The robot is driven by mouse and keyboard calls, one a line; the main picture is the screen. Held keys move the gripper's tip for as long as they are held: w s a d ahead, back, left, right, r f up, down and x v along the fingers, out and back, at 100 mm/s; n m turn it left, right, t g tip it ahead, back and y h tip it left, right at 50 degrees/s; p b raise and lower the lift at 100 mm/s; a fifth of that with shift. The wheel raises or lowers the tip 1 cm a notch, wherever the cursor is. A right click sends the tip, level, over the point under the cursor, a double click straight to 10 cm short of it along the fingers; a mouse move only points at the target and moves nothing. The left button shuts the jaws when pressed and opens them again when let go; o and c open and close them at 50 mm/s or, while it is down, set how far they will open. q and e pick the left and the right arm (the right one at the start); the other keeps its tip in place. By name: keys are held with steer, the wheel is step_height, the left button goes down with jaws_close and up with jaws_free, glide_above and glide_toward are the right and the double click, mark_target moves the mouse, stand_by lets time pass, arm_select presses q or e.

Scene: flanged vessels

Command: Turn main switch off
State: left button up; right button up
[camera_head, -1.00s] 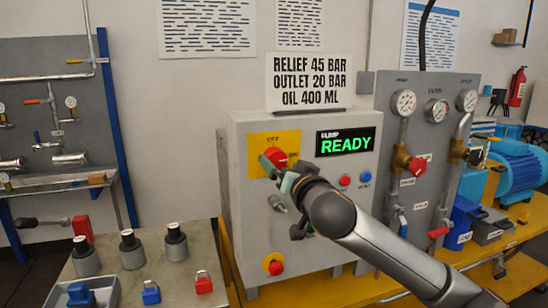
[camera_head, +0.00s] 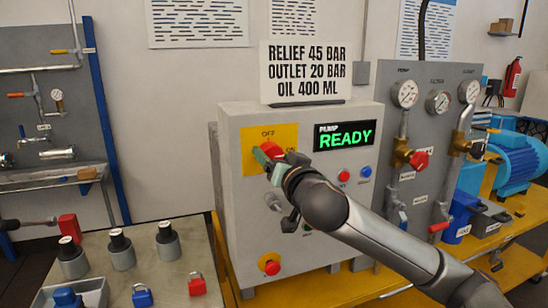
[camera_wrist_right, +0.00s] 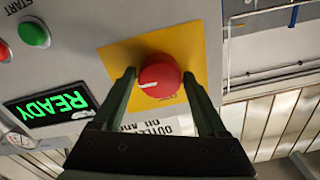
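The main switch is a red round knob (camera_head: 271,148) on a yellow plate (camera_head: 252,158) at the upper left of the grey cabinet front. An OFF label (camera_head: 268,133) is above it. My right gripper (camera_head: 267,160) is at the knob and partly covers it. In the right wrist view, the open fingers (camera_wrist_right: 159,78) stand on either side of the knob (camera_wrist_right: 161,73), with a thin gap seeming to show on each side. The knob's white mark points left there, toward the display side. My left gripper is not in view.
The cabinet's display (camera_head: 345,136) reads READY in green. Red (camera_head: 344,175) and blue (camera_head: 365,171) buttons are below it; a red emergency knob (camera_head: 271,267) is lower. A side table holds dark-capped cylinders (camera_head: 168,240) and red (camera_head: 196,284) and blue (camera_head: 142,296) padlocks.

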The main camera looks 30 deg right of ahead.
steer(key=c, duration=1)
steer(key=shift+n, duration=0.3)
steer(key=n+p, duration=0.2)
steer(key=shift+r+n, duration=0.1)
steer(key=shift+n, duration=0.3)
steer(key=n+p, duration=0.2)
steer(key=n, duration=0.2)
steer(key=n+p, duration=0.4)
steer(key=n, duration=0.2)
steer(key=shift+n+p, duration=0.35)
steer(key=shift+n, duration=0.05)
steer(key=shift+n+p, duration=1.1)
steer(key=shift+n, duration=0.7)
